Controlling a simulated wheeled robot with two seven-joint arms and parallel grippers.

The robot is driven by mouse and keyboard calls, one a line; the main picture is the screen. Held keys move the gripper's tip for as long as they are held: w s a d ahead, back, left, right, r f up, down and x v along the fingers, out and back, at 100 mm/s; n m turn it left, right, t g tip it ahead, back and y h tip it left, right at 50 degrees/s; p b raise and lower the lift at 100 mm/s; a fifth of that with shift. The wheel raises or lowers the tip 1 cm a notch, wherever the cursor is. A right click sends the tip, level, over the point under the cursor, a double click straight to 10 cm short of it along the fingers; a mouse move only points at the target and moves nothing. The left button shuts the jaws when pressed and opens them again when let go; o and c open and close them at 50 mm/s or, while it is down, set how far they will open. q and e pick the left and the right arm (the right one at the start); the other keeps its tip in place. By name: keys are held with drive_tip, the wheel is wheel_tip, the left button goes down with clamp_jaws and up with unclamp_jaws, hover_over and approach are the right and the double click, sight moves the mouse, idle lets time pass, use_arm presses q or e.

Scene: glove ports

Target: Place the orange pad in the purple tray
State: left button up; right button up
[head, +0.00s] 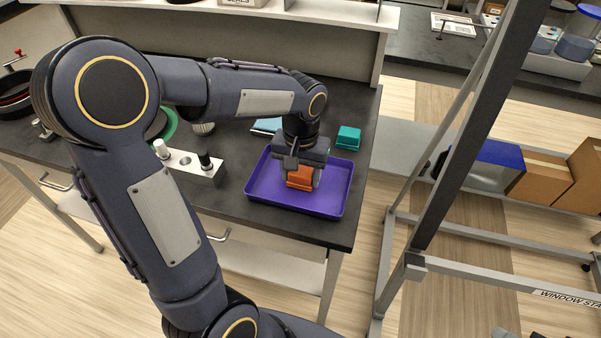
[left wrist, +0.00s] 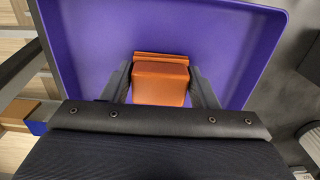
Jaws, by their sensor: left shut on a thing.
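The orange pad (head: 301,177) is between the fingers of my left gripper (head: 303,176), which is shut on it. The pad also shows in the left wrist view (left wrist: 161,80), with a dark finger on each side. The purple tray (head: 262,188) lies on the dark bench near its right end, and the pad is over its inside. The tray's floor fills much of the left wrist view (left wrist: 90,40). I cannot tell whether the pad touches the tray floor. My right gripper is not in view.
A teal block (head: 348,137) stands on the bench just behind the tray. A pale holder with bottles (head: 190,166) stands left of the tray. A grey metal frame (head: 440,165) rises from the floor to the right of the bench.

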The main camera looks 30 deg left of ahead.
sight(301, 172)
use_arm(q)
drive_tip(key=shift+f, duration=0.2)
drive_tip(key=o, duration=0.9)
wheel_tip(301, 172, up, 11)
drive_tip(key=s+d+f+t+h, duration=0.1)
drive_tip(key=s+t, duration=0.1)
drive_tip(key=s, duration=0.3)
drive_tip(key=s+d+f+t+h, duration=0.1)
drive_tip(key=s+f, duration=0.1)
drive_tip(key=s, duration=0.4)
drive_tip(key=s+d+f+m+t+h+p, duration=0.1)
drive_tip(key=s+d+t, duration=0.1)
drive_tip(key=s, duration=0.3)
drive_tip(key=shift+s+f+t+h, duration=0.25)
drive_tip(key=shift+s+t+h, duration=0.05)
drive_tip(key=shift+h, duration=0.1)
